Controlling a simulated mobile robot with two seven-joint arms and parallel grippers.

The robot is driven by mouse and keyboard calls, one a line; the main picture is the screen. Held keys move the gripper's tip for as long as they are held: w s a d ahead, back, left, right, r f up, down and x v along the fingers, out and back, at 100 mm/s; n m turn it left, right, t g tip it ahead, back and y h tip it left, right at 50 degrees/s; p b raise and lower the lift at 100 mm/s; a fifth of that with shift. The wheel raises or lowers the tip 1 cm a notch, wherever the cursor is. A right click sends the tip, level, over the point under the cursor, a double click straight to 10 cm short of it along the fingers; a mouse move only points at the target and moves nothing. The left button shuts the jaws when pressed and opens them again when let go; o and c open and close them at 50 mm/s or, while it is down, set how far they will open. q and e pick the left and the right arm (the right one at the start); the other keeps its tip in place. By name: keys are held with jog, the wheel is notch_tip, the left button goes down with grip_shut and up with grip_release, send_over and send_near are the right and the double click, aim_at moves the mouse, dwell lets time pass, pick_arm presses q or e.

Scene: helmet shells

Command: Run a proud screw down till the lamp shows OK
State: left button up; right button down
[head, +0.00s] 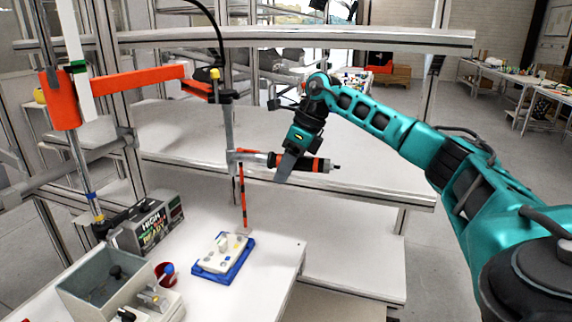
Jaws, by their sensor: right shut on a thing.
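A white part (218,257) with several small knobs or screw heads lies on a blue fixture (212,276) on the white bench. Which screw stands proud is too small to tell. A power screwdriver with an orange and black handle (312,164) hangs from a jointed orange arm (140,79). Its thin red and black shaft (243,200) points down, its lower end near the part's far right edge; contact cannot be told. My right gripper (288,165) is shut on the handle. A control box (150,222) shows lettering that seems to read HIGH and READY. My left gripper is not in view.
A grey bin (82,285) stands at the front left. Beside it is a red cup (167,283) with a blue-topped thing in it. Aluminium posts and a crossbar (280,33) frame the station. The bench right of the fixture is clear.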

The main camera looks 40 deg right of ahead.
jog(key=shift+f, duration=0.15)
notch_tip(320, 180, down, 9)
jog(key=b, duration=0.5)
jog(key=shift+f, duration=0.2)
dwell(0.3)
notch_tip(320, 180, down, 4)
jog(key=shift+f+b, duration=0.1)
jog(key=shift+b, duration=0.85)
jog(key=shift+s+f, duration=0.1)
jog(key=shift+f, duration=0.05)
